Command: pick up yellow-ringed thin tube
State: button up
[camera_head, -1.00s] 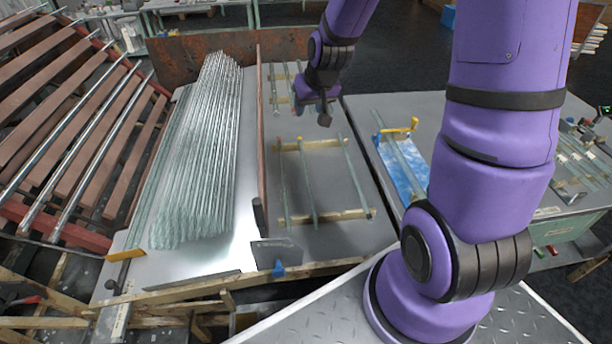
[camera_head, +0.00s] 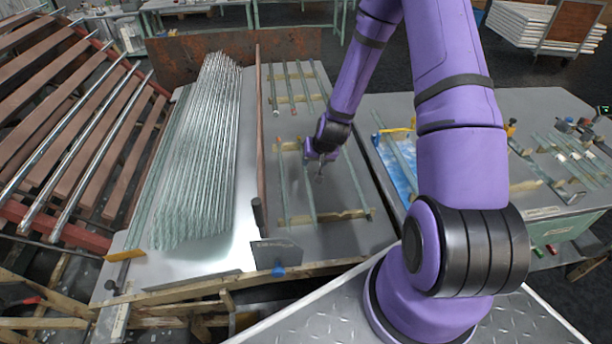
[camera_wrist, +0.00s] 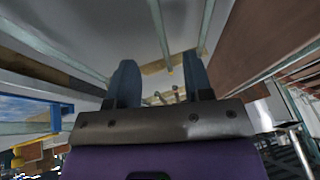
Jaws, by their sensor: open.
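Several thin glass tubes lie on wooden strips on the grey table in the head view. In the near group are a left tube (camera_head: 282,185), a middle tube (camera_head: 309,195) and a right tube (camera_head: 358,185). My gripper (camera_head: 321,176) is open and empty above the near group, close to the middle tube. In the wrist view my two fingers (camera_wrist: 158,85) are spread apart, with one tube (camera_wrist: 159,35) in line with the gap and another tube (camera_wrist: 206,25) to the right.
A dense pile of glass tubes (camera_head: 195,150) lies left of an upright brown divider (camera_head: 260,130). More tubes (camera_head: 303,85) lie on strips further back. A blue-and-white panel (camera_head: 397,165) and another table with tubes (camera_head: 560,150) are to the right.

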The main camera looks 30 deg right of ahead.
aim_at(306, 173)
jog(key=x, duration=0.4)
jog(key=shift+w+f, duration=0.15)
jog(key=shift+f, duration=0.2)
jog(key=shift+d+x, duration=0.15)
jog(key=shift+x, duration=1.2)
jog(key=shift+d+x, duration=0.1)
jog(key=shift+x, duration=1.2)
jog(key=shift+w, duration=0.2)
grip_shut()
